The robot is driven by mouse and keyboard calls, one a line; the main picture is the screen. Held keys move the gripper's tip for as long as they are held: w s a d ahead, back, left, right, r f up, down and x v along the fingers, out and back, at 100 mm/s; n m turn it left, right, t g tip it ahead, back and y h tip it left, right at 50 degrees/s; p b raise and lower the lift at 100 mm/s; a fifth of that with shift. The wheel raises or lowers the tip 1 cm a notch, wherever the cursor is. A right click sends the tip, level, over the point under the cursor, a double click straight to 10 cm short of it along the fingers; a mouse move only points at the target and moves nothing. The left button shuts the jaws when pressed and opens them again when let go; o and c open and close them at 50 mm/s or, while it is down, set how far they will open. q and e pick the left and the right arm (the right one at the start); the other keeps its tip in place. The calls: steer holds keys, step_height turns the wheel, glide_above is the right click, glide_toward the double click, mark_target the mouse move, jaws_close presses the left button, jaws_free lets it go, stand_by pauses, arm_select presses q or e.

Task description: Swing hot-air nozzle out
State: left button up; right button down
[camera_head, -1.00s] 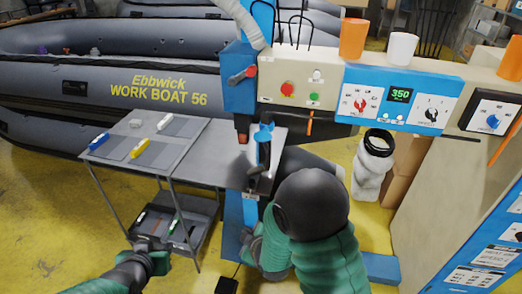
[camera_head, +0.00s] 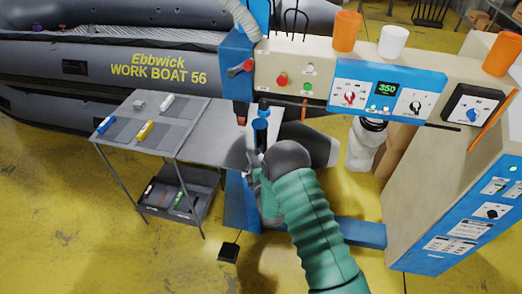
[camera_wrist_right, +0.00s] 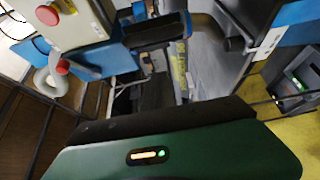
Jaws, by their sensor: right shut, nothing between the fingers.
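The blue welding machine (camera_head: 237,62) stands at the centre, with its control panel (camera_head: 376,97) reading 350. Below its head is an upright blue cylinder (camera_head: 260,131) on a dark fitting, which looks like part of the hot-air nozzle assembly. The nozzle's tip is hard to make out behind my arm. My right gripper (camera_head: 254,160) is shut and empty, close beside this fitting at the table's right edge; I cannot tell whether they touch. The right wrist view shows dark parts (camera_wrist_right: 153,32) close ahead, with the red button (camera_wrist_right: 48,14) at upper left. My left gripper is out of view.
A grey boat (camera_head: 130,70) lies behind. A black pedal (camera_head: 229,252) is on the yellow floor. Orange and white cups (camera_head: 393,42) stand on the machine. A blue-fronted cabinet (camera_head: 470,215) is right.

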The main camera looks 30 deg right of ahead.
steer(key=d, duration=0.2)
steer(key=d+p, duration=0.1)
steer(key=d, duration=0.1)
steer(key=shift+s+f, duration=0.1)
steer(key=shift+s, duration=0.1)
steer(key=s+d+n+y+b, duration=0.4)
steer(key=d+y+b, duration=0.2)
steer(key=d+b, duration=0.25)
steer(key=s+b, duration=0.2)
steer(key=s, duration=1.4)
steer(key=shift+s+t+b, duration=0.2)
steer(key=shift+t+b, duration=0.1)
